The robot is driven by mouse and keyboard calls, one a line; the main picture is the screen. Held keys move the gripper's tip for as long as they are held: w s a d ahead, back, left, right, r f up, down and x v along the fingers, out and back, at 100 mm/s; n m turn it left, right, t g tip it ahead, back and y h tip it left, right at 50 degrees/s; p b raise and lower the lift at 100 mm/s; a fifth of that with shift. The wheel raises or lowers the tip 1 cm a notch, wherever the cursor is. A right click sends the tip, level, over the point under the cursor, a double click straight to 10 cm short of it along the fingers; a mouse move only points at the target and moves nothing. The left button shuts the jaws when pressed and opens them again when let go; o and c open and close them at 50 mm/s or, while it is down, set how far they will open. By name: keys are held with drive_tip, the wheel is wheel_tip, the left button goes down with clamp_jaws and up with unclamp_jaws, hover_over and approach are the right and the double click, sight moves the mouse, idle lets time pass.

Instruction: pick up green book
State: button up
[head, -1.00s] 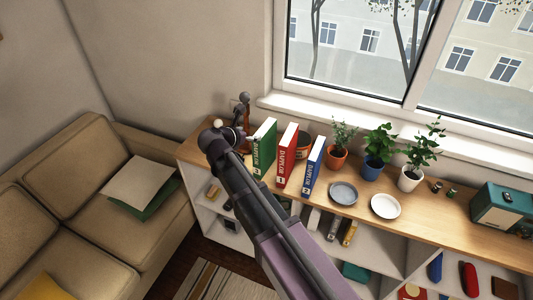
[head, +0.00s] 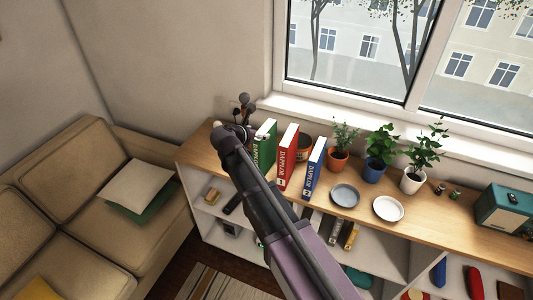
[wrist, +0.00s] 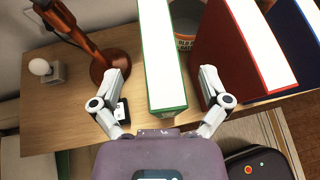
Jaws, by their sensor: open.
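The green book (head: 265,146) stands upright on the wooden shelf top, at the left end of a row of books. In the wrist view the green book (wrist: 162,60) runs up between the two fingers of my gripper (wrist: 161,88). The gripper is open, with one finger left of the book and the other in the gap between it and the red book (wrist: 240,50). Gaps show between both fingers and the green book. In the head view my arm hides part of the gripper and the lower left of the book.
A blue book (head: 315,167) stands right of the red book. A wooden lamp (wrist: 95,50) and a small white bulb-like object (wrist: 42,69) stand left of the gripper. Potted plants (head: 381,150) and two plates (head: 388,208) are further right. A sofa (head: 85,190) is at left.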

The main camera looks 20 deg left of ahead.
sight(262, 131)
drive_tip(key=shift+b+x, duration=0.6)
drive_tip(key=shift+x, duration=1.1)
drive_tip(key=shift+c, duration=0.2)
clamp_jaws()
